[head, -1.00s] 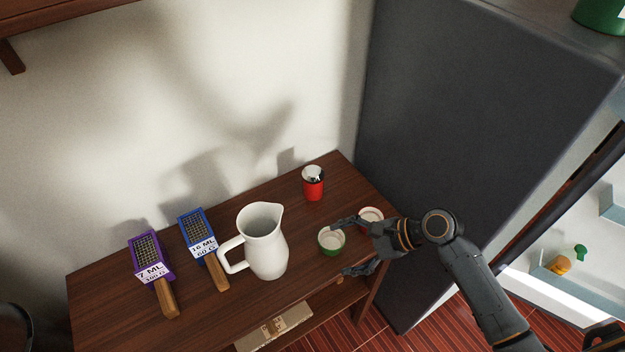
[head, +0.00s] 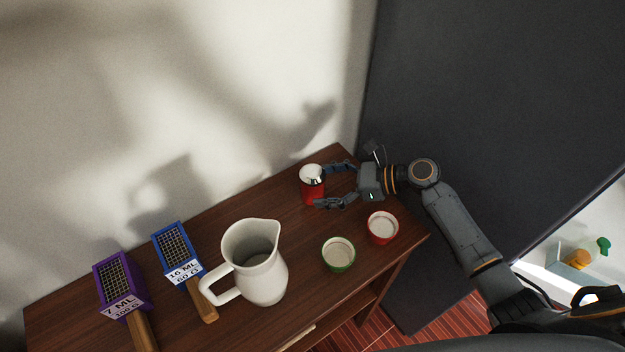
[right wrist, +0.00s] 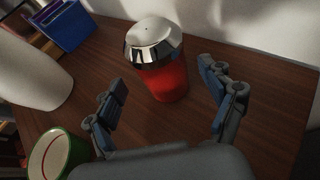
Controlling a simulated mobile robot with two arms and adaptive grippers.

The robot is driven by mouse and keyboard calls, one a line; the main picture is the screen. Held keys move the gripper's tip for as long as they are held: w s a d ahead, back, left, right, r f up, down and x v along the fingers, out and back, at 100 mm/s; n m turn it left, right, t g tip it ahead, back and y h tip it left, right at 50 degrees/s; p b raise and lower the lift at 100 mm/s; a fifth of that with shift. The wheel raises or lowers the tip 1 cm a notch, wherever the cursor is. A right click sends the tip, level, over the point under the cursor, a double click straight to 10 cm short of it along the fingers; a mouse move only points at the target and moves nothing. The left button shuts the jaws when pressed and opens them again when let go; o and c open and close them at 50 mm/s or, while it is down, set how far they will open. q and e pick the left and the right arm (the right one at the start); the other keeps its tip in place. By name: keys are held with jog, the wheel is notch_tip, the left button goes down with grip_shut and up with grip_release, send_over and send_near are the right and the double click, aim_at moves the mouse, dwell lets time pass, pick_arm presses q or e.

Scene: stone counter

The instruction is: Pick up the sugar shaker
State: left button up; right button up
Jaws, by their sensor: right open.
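The sugar shaker (head: 311,190) is a red cup-shaped container with a shiny metal top. It stands upright near the back right of the wooden table. In the right wrist view the shaker (right wrist: 168,82) shows its domed metal lid and red body, just ahead of my fingers. My right gripper (head: 323,185) is open, with its fingertips at the shaker's right side. The right wrist view shows the gripper (right wrist: 168,98) with one finger on each side and the shaker between and slightly beyond them. My left gripper is not in view.
A white pitcher (head: 262,280) stands left of the shaker. A green bowl (head: 338,266) and a red bowl (head: 382,239) sit at the front right. A blue scoop (head: 177,252) and a purple scoop (head: 120,284) are at the left. A dark fridge side (head: 480,110) rises at the right.

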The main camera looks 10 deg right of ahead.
jog(key=x, duration=0.3)
jog(key=shift+w+r, duration=0.15)
jog(key=shift+w+a, duration=0.1)
jog(key=shift+a, duration=0.1)
jog(key=shift+c, duration=0.2)
jog(key=shift+f, duration=0.25)
jog(key=c, duration=1.4)
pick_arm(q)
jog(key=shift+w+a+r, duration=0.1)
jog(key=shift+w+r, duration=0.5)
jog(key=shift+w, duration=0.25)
pick_arm(e)
jog(key=shift+r, duration=0.2)
